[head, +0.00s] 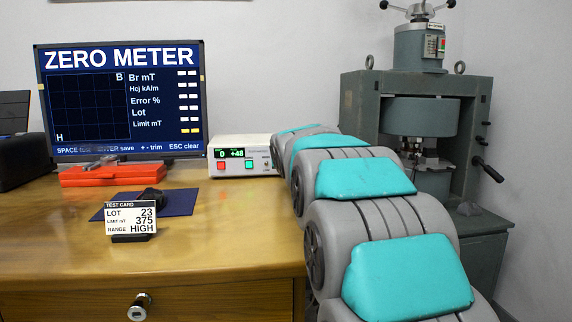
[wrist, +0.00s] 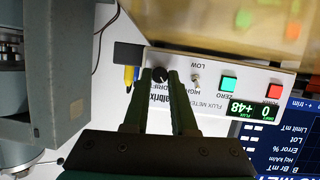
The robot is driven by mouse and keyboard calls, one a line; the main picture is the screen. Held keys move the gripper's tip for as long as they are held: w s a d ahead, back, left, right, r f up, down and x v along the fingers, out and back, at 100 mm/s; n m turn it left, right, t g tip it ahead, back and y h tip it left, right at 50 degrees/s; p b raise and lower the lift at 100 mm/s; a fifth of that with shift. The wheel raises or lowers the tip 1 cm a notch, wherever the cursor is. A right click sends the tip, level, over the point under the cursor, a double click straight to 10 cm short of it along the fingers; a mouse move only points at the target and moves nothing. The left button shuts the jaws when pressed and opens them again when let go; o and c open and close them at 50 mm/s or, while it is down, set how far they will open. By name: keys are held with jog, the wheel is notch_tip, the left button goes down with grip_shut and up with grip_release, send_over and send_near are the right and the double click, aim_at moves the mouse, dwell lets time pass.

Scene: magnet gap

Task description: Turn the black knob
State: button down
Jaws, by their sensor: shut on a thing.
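The black knob (wrist: 159,74) is on the front of the white flux meter (wrist: 212,75), which appears upside down in the wrist view. My gripper (wrist: 161,80) is shut on the knob, with one fingertip on each side of it. The meter's green display (wrist: 252,110) reads 0 and +48. In the head view the flux meter (head: 240,160) stands on the desk, and my arm hides the knob and gripper.
A ZERO METER screen (head: 120,100) stands behind a red case (head: 115,176). A test card (head: 130,217) reading LOT 23, 375, HIGH stands before a blue mat (head: 175,203) with a dark object on it. A large grey press (head: 365,105) stands at right. The desk's front is clear.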

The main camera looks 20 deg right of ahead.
jog(key=shift+n+h, duration=0.3)
jog(key=shift+n, duration=0.1)
dwell(0.3)
jog(key=c, duration=0.7)
grip_release()
jog(key=shift+p+v, duration=0.35)
jog(key=shift+v, duration=3.6)
